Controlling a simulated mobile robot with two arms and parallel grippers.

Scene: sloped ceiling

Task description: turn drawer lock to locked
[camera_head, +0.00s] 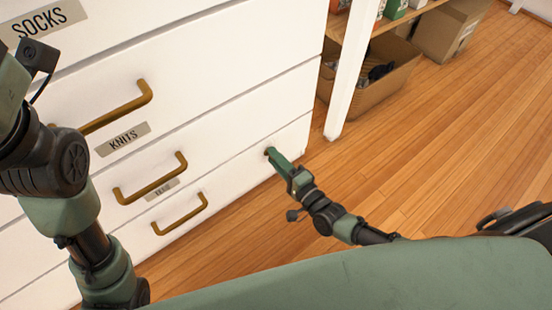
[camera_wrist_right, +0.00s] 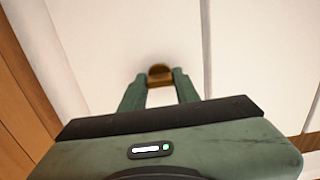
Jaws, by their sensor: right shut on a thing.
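The small brass drawer lock (camera_wrist_right: 160,72) shows between the fingertips of my right gripper (camera_wrist_right: 158,84) in the right wrist view. In the head view my right gripper (camera_head: 271,154) reaches the lower right of the white dresser, to the right of the lowest brass handle (camera_head: 181,214). Its green fingers are closed around the lock, one on each side. The fingers hide most of the lock in the head view, and I cannot tell its turned position. My left arm stands at the left of the head view, but its gripper is out of frame.
The white dresser (camera_head: 232,105) has brass handles and drawers labelled SOCKS (camera_head: 43,23) and KNITS (camera_head: 122,139); its drawers look closed. A shelf with a white post (camera_head: 350,70) and cardboard boxes (camera_head: 450,30) stands behind to the right. Wooden floor (camera_head: 440,140) is clear at the right.

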